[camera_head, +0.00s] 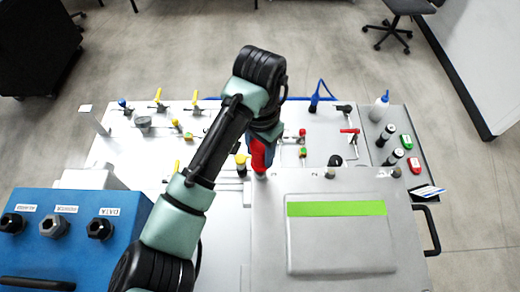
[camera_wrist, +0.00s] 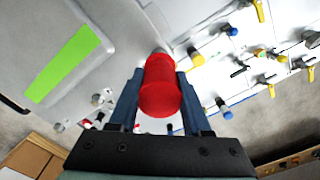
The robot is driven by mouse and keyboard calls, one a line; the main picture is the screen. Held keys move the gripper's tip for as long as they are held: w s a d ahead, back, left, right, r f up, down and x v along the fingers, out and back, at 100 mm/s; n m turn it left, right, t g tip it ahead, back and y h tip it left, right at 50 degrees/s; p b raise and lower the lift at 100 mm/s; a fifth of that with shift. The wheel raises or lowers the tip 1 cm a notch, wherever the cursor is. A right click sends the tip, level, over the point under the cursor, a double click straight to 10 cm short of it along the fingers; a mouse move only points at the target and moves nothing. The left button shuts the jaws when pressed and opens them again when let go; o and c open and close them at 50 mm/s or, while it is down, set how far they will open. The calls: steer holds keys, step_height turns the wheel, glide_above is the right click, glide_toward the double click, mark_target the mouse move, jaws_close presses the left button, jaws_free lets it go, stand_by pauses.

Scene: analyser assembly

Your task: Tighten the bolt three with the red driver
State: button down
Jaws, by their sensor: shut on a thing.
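My gripper (camera_head: 262,138) is shut on the red driver (camera_head: 258,156), with the driver between its two blue fingers in the wrist view (camera_wrist: 160,98). The driver points down at the back left edge of the grey lid (camera_head: 270,215). Its tip is at or just over the left bolt spot there; I cannot tell whether it touches, and the bolt itself is mostly hidden. Two other bolts show along the same edge, a middle one (camera_head: 330,173) and a right one (camera_head: 396,173).
A white panel (camera_head: 130,150) with several valves and coloured handles lies behind the lid. A blue box (camera_head: 75,225) with black knobs stands at the left. A grey side tray (camera_head: 385,120) at the right holds a white bottle (camera_head: 379,106) and several small items.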

steer(key=m+b, duration=0.1)
steer(key=m, duration=0.5)
steer(key=shift+m, duration=0.3)
steer(key=m+b, duration=0.1)
steer(key=m, duration=0.5)
steer(key=shift+f+m+b, duration=0.1)
steer(key=shift+m+b, duration=0.2)
steer(key=shift+m, duration=0.1)
steer(key=shift+c, duration=2.3)
jaws_free()
jaws_close()
steer(key=shift+p, duration=0.3)
steer(key=shift+r+p, duration=2.5)
steer(key=shift+r, duration=0.6)
